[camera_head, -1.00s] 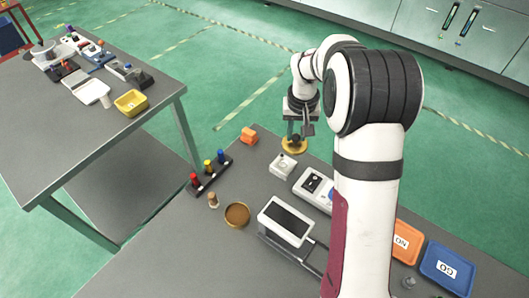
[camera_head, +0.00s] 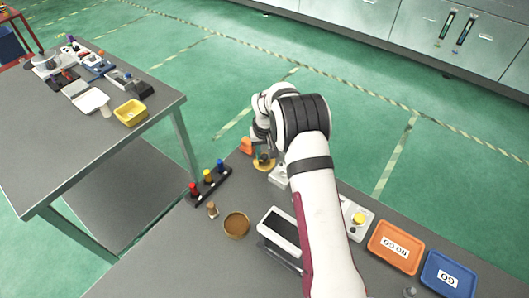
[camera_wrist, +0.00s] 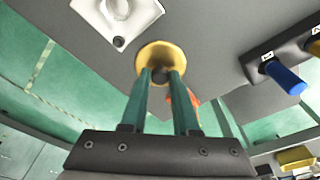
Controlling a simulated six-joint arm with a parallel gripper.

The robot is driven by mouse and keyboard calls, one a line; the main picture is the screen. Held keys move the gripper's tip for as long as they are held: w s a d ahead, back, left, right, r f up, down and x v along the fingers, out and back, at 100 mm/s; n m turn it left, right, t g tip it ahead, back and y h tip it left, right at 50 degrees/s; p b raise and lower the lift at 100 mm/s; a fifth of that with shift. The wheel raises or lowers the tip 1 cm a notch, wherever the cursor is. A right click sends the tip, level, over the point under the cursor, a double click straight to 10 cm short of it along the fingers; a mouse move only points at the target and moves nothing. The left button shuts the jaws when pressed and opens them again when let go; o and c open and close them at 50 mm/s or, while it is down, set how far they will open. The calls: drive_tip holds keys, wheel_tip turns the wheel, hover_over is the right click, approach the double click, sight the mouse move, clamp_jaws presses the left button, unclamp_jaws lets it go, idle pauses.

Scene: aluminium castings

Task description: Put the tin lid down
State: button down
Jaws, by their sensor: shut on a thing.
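The tin lid is a gold-yellow disc with a dark knob (camera_head: 264,166); it also shows in the wrist view (camera_wrist: 152,52). My gripper (camera_wrist: 160,77) has green fingers shut on the lid's knob. In the head view my gripper (camera_head: 263,155) is partly hidden by my arm. The lid looks level, near the far edge of the grey table. I cannot tell whether it touches the table or hangs just above it. An open round tin (camera_head: 236,226) with a brown inside stands nearer, left of a white device with a dark screen.
An orange block (camera_head: 246,145) is close beside the lid. A white box (camera_head: 279,175) stands on its other side. A dark rack with red, yellow and blue knobs (camera_head: 208,184) lies to the left. Orange (camera_head: 381,258) and blue (camera_head: 434,280) trays are at the right.

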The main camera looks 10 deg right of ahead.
sight(265, 166)
drive_tip(key=shift+f, duration=0.1)
drive_tip(key=c, duration=0.7)
unclamp_jaws()
drive_tip(key=shift+o, duration=0.2)
wheel_tip(265, 166, up, 12)
drive_tip(key=s, duration=0.2)
drive_tip(key=s+r+m, duration=0.2)
drive_tip(key=s+r, duration=0.7)
drive_tip(key=s, duration=0.3)
drive_tip(key=s+a+m+g+y, duration=0.1)
drive_tip(key=s+m+g, duration=0.1)
drive_tip(key=s, duration=2.4)
drive_tip(key=shift+a+f+m+y, duration=0.3)
drive_tip(key=shift+a+m+y, duration=0.1)
drive_tip(key=shift+m, duration=0.4)
drive_tip(key=shift+s, duration=0.1)
